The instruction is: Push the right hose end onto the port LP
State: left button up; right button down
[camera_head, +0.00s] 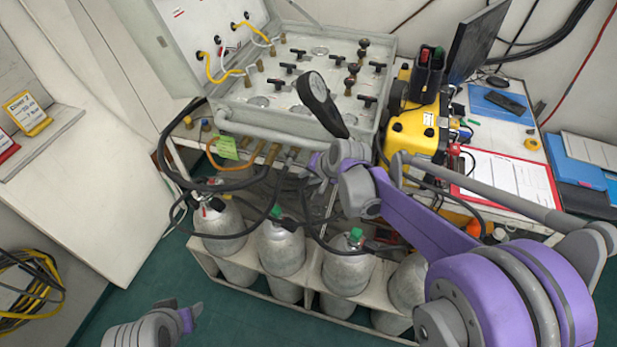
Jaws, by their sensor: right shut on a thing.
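The air panel (235,122) is a light grey box with its lid open, bearing several black valve knobs. Brass ports (271,153) stick out below its front edge; I cannot read which is LP. My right gripper (322,166) is at this front edge, to the right of the brass ports, shut on what looks like a hose end. The hose end is mostly hidden by the gripper and wrist, so I cannot tell whether it touches a port. Black hoses (262,222) hang below. My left gripper (186,316) is low at the left, away from the panel, its jaws unclear.
Several grey cylinders (281,247) stand in a rack under the panel. A green tag (228,147) hangs by the ports. A yellow case (413,133), a red-edged clipboard (507,178) and a monitor (476,42) crowd the bench at right.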

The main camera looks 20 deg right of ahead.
jog(key=shift+w+d+r, duration=0.1)
jog(key=shift+w+d, duration=0.5)
jog(key=shift+w, duration=0.15)
dwell(0.8)
jog(key=c, duration=0.6)
grip_release()
jog(key=shift+w, duration=0.1)
jog(key=shift+s, duration=0.2)
jog(key=v, duration=1.1)
jog(key=s+f+n+h, duration=0.1)
jog(key=s+f+n, duration=0.1)
jog(key=s, duration=0.5)
jog(key=s+a+f+n+h, duration=0.1)
jog(key=s+f+n, duration=0.2)
jog(key=s, duration=0.4)
jog(key=s+a+f+n, duration=0.1)
jog(key=s+f+n, duration=0.1)
jog(key=s, duration=0.6)
jog(key=shift+a+f+n+g+h+p, duration=0.15)
jog(key=shift+f+n+g+h+p, duration=0.2)
jog(key=shift+f, duration=0.45)
